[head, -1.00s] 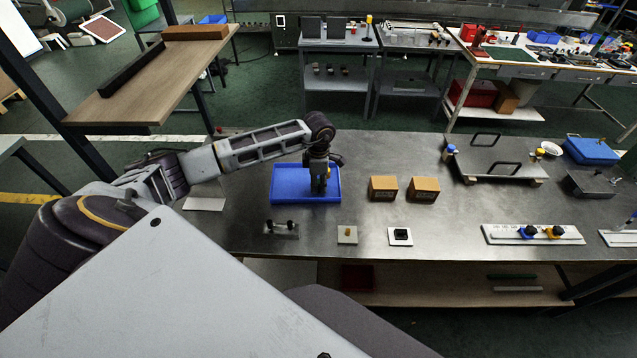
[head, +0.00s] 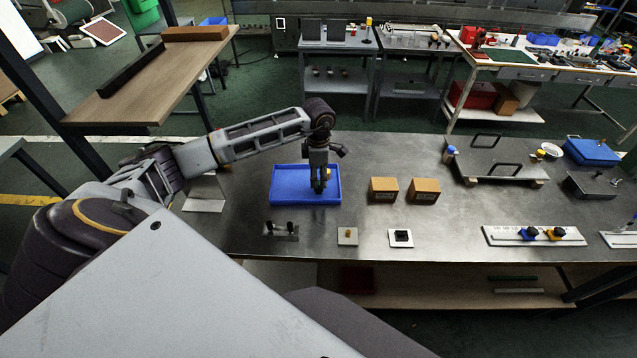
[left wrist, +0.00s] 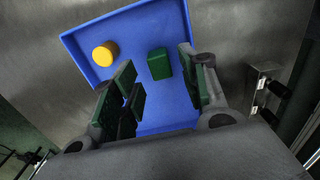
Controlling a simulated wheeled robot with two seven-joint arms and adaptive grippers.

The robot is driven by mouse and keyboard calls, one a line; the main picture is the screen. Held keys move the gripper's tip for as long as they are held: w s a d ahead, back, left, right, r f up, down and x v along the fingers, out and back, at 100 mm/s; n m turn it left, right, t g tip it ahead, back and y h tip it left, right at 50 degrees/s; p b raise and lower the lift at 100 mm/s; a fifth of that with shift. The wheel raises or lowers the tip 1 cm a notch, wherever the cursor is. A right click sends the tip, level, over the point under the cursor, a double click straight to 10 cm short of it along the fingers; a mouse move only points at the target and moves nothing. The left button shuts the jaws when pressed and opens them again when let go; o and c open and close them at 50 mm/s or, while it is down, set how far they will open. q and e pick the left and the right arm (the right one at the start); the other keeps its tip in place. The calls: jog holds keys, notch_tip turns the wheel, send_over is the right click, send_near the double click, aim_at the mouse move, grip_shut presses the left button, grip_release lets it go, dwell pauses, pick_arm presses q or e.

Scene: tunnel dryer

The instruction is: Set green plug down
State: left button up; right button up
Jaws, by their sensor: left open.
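The green plug (left wrist: 159,64) is a small green block in the blue tray (left wrist: 88,45), seen in the left wrist view. It stands clear of both finger pads, in the gap between them. My left gripper (head: 319,187) is open and empty above the tray (head: 288,182) in the head view. There the gripper hides the green plug. A round yellow plug (left wrist: 104,54) also sits in the tray, left of the green one in the wrist view. My right gripper is not in view.
Two brown boxes (head: 384,190) (head: 424,191) stand right of the tray. In front of it are a small metal fixture (head: 281,231), a beige block (head: 347,236) and a white square with a black socket (head: 401,237). Bare tabletop lies between these things.

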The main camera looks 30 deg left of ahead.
pick_arm(q)
notch_tip(320, 180, up, 8)
jog(key=b, duration=0.1)
dwell(0.4)
